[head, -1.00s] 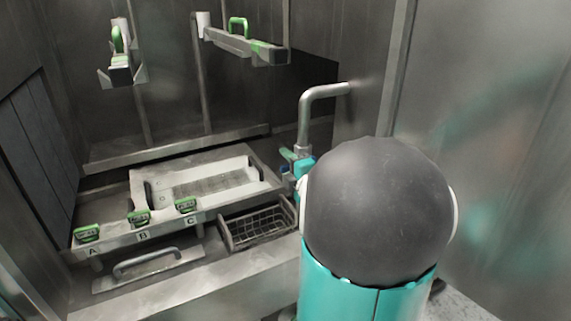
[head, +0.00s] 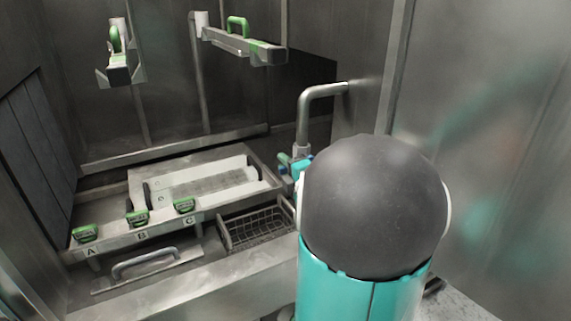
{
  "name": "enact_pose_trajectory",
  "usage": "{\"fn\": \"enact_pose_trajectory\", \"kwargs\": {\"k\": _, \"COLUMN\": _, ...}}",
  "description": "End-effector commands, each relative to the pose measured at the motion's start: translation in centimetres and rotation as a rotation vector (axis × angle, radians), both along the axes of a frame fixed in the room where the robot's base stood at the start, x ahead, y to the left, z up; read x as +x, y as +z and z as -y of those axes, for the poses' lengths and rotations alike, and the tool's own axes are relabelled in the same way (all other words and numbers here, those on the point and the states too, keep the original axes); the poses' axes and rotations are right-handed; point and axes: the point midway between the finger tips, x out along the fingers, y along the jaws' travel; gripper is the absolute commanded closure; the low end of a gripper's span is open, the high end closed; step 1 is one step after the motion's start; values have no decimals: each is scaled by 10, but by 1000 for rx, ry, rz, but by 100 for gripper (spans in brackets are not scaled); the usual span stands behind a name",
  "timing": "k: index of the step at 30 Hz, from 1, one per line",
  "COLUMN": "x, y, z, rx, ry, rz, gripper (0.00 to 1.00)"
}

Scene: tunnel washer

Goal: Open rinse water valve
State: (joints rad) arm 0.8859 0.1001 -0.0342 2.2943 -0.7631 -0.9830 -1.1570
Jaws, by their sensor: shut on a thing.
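The rinse water valve sits low on a bent metal pipe (head: 303,118) at the back right. A small green part, which looks like the valve's handle (head: 284,158), shows at the pipe's lower end. My gripper (head: 291,169) is at this green part, with some teal and blue parts showing beside it. It appears shut on the valve handle, but its fingertips are small and partly hidden. My large dark arm joint with its teal link covers the area to the right of the valve.
A metal bench holds a white tray (head: 248,161) and several green-handled pieces along its front, by labels A, B and C. A wire basket (head: 258,232) and a bar handle (head: 146,262) lie in front. Two green-handled arms (head: 243,46) (head: 118,68) hang above. Metal walls enclose the space.

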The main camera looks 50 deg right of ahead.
Motion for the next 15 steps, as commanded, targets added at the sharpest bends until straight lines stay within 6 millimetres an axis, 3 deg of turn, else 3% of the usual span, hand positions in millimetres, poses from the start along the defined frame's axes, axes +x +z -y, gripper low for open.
{"fn": "enact_pose_trajectory", "kwargs": {"k": 15, "x": -2, "y": -27, "z": 8, "rx": -398, "ry": 0, "rz": -127, "gripper": 100}}
